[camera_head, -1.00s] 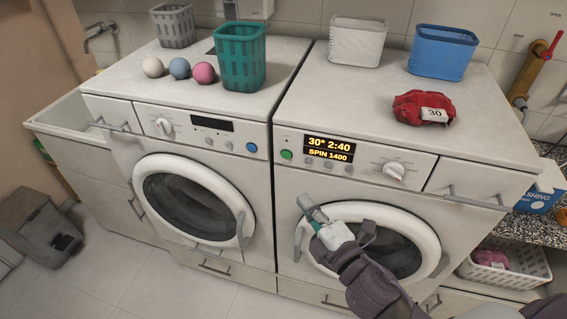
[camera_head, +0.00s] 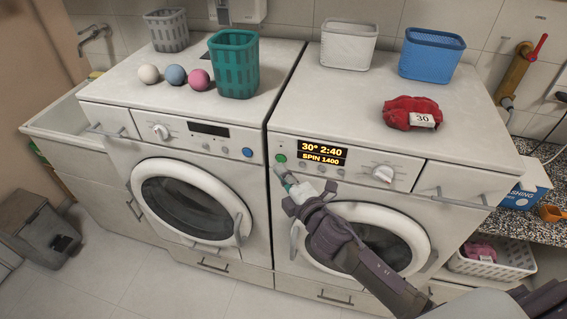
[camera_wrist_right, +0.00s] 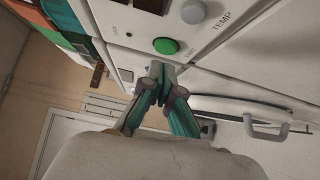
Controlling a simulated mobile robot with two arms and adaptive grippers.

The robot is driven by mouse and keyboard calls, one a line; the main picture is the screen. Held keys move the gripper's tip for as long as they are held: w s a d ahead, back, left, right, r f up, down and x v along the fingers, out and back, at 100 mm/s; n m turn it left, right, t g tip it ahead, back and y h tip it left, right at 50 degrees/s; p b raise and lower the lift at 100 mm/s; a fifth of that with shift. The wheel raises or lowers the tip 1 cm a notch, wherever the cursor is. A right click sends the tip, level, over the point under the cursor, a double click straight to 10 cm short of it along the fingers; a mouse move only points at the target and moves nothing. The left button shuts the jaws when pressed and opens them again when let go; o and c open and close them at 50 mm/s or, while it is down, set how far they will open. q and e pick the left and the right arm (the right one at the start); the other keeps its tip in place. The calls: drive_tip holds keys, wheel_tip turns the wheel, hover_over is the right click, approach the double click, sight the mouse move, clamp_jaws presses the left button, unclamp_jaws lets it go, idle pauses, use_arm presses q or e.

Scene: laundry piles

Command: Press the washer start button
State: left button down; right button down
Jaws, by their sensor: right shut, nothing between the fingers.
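The right washer (camera_head: 450,178) has a lit display (camera_head: 322,153) reading "30° 2:40" and "SPIN 1400". Its green start button (camera_head: 280,158) sits left of the display; it also shows in the right wrist view (camera_wrist_right: 166,46). My right gripper (camera_head: 281,172) is shut and empty, its tips just below the green button in the head view. In the right wrist view the closed fingertips (camera_wrist_right: 160,70) are just below the button, with a small gap in the picture. I cannot tell the depth between tips and panel. My left gripper is not in view.
The left washer (camera_head: 105,120) has a blue button (camera_head: 248,152). A red cloth tagged 30 (camera_head: 400,108), a blue basket (camera_head: 432,58) and a white basket (camera_head: 348,45) stand on the right washer. A grey knob (camera_wrist_right: 193,12) is near the green button. The door handle (camera_head: 294,238) sticks out below.

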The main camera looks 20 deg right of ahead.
drive_tip(key=shift+w+d, duration=0.55)
drive_tip(key=shift+w, duration=0.05)
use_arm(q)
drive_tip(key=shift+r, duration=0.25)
